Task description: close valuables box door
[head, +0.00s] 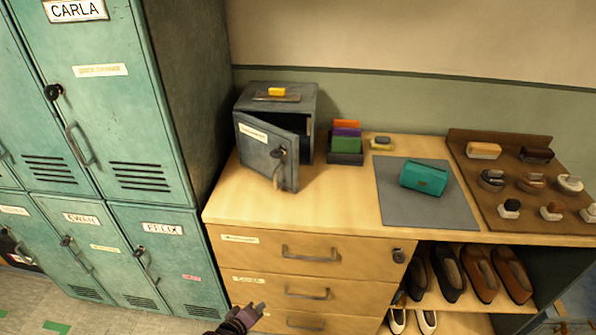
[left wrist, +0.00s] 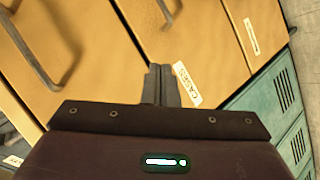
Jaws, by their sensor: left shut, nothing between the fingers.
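The grey valuables box (head: 306,102) stands at the back left of the wooden cabinet top. Its door (head: 254,149) is ajar, swung out toward the front, with a dark gap at its right side and top. The door carries a label and a dark lock or handle, with something hanging below it. My left gripper (head: 258,310) is low in front of the drawers, well below the box and apart from it. It is shut and empty; its closed fingers (left wrist: 162,85) show before the drawer fronts in the left wrist view. My right gripper is not visible.
A small yellow block (head: 276,92) lies on the box top. Teal lockers (head: 110,150) stand left. Some bare wood lies before the box.

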